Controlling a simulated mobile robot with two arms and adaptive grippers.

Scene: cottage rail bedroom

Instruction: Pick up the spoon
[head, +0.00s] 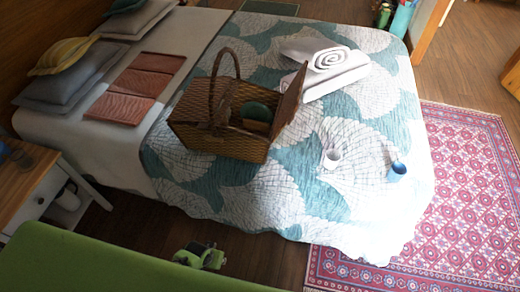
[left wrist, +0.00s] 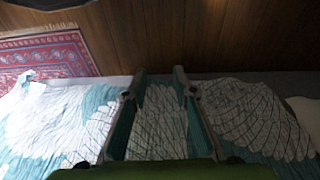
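I cannot make out a spoon in either view. A wicker basket (head: 205,138) with its lid raised stands on the bed, with a green round dish (head: 257,111) inside; part of its inside is hidden. A white cup (head: 332,158) and a blue cup (head: 398,171) are on the bedspread to its right. My left gripper (head: 203,256) is low in the head view, beside the bed's near edge and apart from these things. In the left wrist view its two fingers (left wrist: 158,85) are spread with nothing between them. My right gripper is not in view.
The bed has a teal and white leaf-patterned spread (head: 235,200), a rolled white towel (head: 325,68), pillows (head: 75,75) and folded reddish cloths (head: 137,85). A nightstand (head: 28,185) stands at left. A red patterned rug (head: 465,190) lies at right.

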